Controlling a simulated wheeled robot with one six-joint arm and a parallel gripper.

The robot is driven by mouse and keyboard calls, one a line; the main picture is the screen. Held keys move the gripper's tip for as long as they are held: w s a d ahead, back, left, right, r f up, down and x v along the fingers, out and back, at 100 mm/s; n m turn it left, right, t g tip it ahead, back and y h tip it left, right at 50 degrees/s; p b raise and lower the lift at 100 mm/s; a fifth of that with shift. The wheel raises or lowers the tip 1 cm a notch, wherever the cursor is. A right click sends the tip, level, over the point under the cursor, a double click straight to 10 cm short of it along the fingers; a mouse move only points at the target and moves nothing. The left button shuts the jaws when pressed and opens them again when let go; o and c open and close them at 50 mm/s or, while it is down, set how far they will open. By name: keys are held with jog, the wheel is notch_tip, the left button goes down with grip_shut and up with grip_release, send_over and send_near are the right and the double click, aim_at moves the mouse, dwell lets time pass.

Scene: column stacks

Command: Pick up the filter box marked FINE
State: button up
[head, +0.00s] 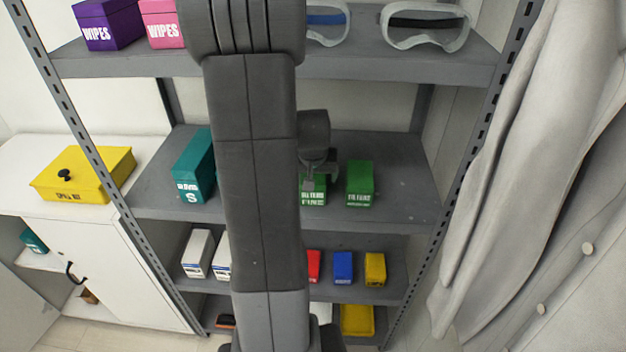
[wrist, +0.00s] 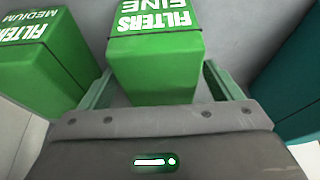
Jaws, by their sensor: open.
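The green filter box marked FINE (wrist: 155,65) lies between the two spread fingers of my gripper (wrist: 158,78) in the wrist view. A finger shows on each side of it, and I cannot tell whether either touches. In the head view the same box (head: 313,198) stands on the middle shelf, its upper part hidden by my gripper (head: 313,180). A second green filter box, marked MEDIUM (wrist: 40,60), stands beside it and is at its right in the head view (head: 360,182).
A teal box (head: 194,165) stands left on the same middle shelf (head: 405,195); my arm hides the shelf's centre. The shelf above holds WIPES boxes (head: 108,25) and goggles (head: 425,28). Small boxes, including a blue one (head: 343,267), stand below. A grey curtain (head: 520,150) hangs right.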

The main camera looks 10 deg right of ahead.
jog(key=x, duration=0.2)
jog(key=shift+w+f, duration=0.15)
jog(key=shift+f, duration=0.15)
jog(key=shift+f+b, duration=0.25)
jog(key=shift+b, duration=0.05)
dwell(0.4)
jog(key=c, duration=1.1)
